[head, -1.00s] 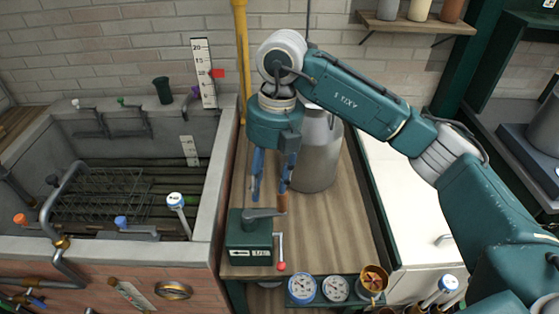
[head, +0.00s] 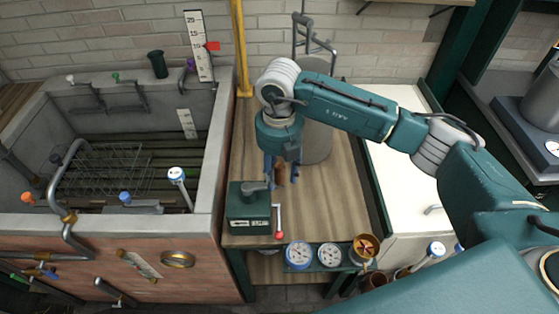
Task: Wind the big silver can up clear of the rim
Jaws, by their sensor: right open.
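The big silver can (head: 317,140) stands upright on the wooden bench, partly hidden behind my right arm. Its looped handle (head: 302,32) shows above the arm. A green winch box (head: 249,212) sits at the bench's front left, with a grey crank (head: 256,187) on top. The crank's upright brown grip (head: 280,174) shows between the fingers of my right gripper (head: 280,178), which points down and is open. I cannot tell whether the fingers touch the grip. My left gripper is out of view.
The stone tank (head: 215,180) with a wire rack (head: 105,178) lies left of the bench. Gauges (head: 299,255) line the bench front. Bare bench top lies right of the winch.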

